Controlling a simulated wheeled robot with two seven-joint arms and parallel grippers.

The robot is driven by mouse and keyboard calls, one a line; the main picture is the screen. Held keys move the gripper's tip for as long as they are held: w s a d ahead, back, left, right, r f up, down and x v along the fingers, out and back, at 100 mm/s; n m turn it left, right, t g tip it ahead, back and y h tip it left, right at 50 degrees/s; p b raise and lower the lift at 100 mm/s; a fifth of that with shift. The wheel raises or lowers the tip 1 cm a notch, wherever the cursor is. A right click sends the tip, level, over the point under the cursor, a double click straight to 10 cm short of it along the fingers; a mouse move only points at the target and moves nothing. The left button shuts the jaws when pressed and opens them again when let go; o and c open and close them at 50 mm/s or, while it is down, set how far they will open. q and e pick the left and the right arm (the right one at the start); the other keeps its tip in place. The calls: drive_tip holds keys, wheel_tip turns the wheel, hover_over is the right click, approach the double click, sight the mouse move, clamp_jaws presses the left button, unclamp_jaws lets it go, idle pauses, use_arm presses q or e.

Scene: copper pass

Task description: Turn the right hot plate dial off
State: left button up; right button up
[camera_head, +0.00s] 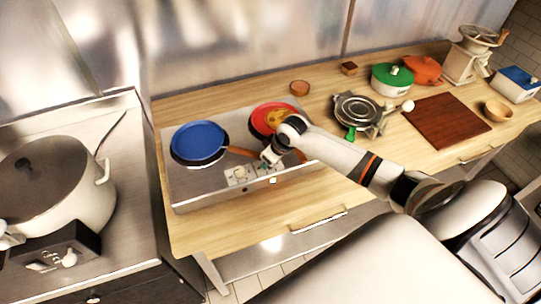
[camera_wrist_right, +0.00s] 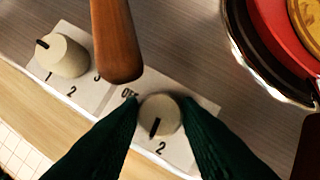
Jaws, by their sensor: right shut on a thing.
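The hot plate (camera_head: 190,187) is a flat grey unit on the wooden counter with two dials on a white panel at its front. The right dial (camera_wrist_right: 160,112) is a pale round knob with a dark pointer mark toward the lower left, near the "2". The "OFF" label shows at its upper left. My right gripper (camera_wrist_right: 162,122), with dark green fingers, is shut on this dial, one finger on each side. In the head view my right gripper (camera_head: 268,160) reaches the panel from the right. The left dial (camera_wrist_right: 64,56) has its mark toward the upper left. My left gripper is not in view.
A blue pan (camera_head: 198,140) and a red pan (camera_head: 262,118) sit on the hot plate. A brown handle (camera_wrist_right: 116,40) hangs over the panel between the dials. A large pot (camera_head: 50,190) stands at left. A cutting board (camera_head: 446,122) lies at right.

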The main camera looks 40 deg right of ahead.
drive_tip(key=shift+r+m+h, duration=0.1)
drive_tip(key=shift+m+h, duration=0.3)
drive_tip(key=shift+m, duration=0.7)
drive_tip(key=o, duration=1)
drive_tip(key=shift+c, duration=0.2)
drive_tip(key=b+v, duration=0.3)
drive_tip(key=v, duration=0.9)
drive_tip(key=shift+s, duration=0.1)
